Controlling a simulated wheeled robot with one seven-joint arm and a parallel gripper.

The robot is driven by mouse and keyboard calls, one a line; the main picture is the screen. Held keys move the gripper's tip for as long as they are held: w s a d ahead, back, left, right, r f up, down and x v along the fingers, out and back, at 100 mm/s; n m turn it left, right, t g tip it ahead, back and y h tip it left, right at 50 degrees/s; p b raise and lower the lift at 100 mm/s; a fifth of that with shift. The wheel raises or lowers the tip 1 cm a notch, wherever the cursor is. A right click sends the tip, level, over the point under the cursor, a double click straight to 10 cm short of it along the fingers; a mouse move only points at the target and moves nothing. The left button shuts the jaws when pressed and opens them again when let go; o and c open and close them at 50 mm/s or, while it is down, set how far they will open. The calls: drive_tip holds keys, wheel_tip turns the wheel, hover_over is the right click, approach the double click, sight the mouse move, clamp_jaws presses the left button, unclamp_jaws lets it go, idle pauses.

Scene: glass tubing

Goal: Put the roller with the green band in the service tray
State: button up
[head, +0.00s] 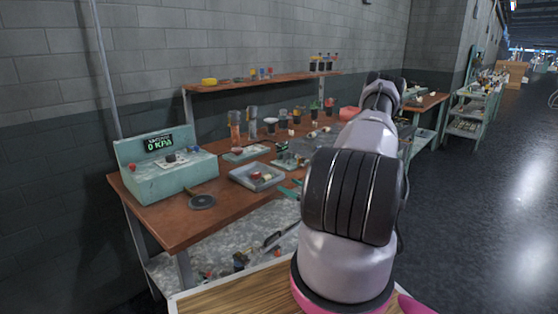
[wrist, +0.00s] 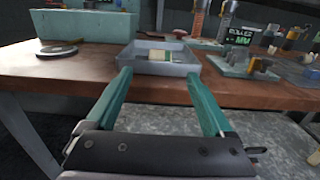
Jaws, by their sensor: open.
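A shallow grey tray (wrist: 138,67) lies near the front edge of the brown bench; it also shows in the head view (head: 240,179). In the wrist view, a small cream piece with green on it (wrist: 158,55) lies inside the tray; I cannot tell whether it is the green-banded roller. The head view shows small red and cream pieces (head: 262,176) in the tray. My gripper (wrist: 160,78) is open and empty, its teal fingers pointing at the tray's near side. In the head view my arm hides part of the bench.
A teal console (head: 170,165) with a display stands on the left, a dark disc (head: 202,202) before it. Glass tubes (head: 235,130) stand behind, below a shelf (head: 262,82).

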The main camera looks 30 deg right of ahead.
drive_tip(key=s+a+r+n+g+y, duration=0.3)
drive_tip(key=a+r+n+g, duration=0.4)
drive_tip(key=a+r, duration=0.4)
drive_tip(key=s+a+r+n+g+y, duration=0.2)
drive_tip(key=a+r+n+g+y, duration=0.2)
drive_tip(key=a+r+n+g, duration=0.65)
drive_tip(key=s+r+n+t+h, duration=0.7)
drive_tip(key=s+r+n+h, duration=0.3)
drive_tip(key=s+r, duration=1)
drive_tip(key=shift+s+a+r+h, duration=0.2)
drive_tip(key=shift+a+r+h, duration=0.25)
drive_tip(key=shift+r+h, duration=0.2)
drive_tip(key=shift+t, duration=0.25)
